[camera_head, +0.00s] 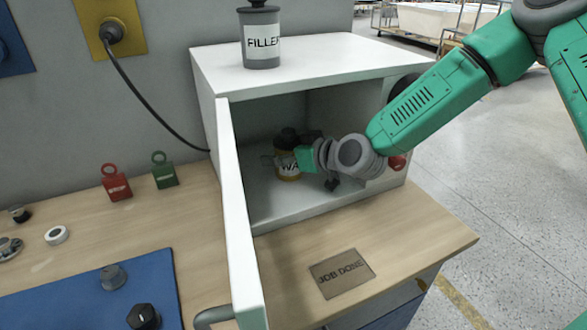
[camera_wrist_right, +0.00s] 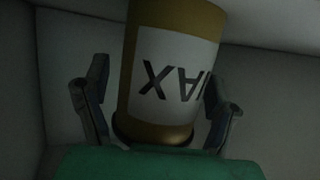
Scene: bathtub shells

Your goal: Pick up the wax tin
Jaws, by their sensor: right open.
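The wax tin (camera_head: 287,165) is a yellow-brown can with a dark top and a white label. It stands inside the open white cabinet (camera_head: 340,58). In the right wrist view the wax tin (camera_wrist_right: 172,68) shows large, its label upside down. My right gripper (camera_head: 283,163) reaches into the cabinet from the right. In the wrist view my right gripper (camera_wrist_right: 155,105) is open, with one finger on each side of the tin. I cannot tell whether either finger touches it. My left gripper is not in view.
The cabinet door (camera_head: 240,215) stands open on the left. A FILLER can (camera_head: 262,40) is on the cabinet top. A JOB DONE plate (camera_head: 342,273) lies on the bench in front. Red (camera_head: 115,185) and green (camera_head: 164,172) padlock-like tags and a blue panel (camera_head: 85,295) are left.

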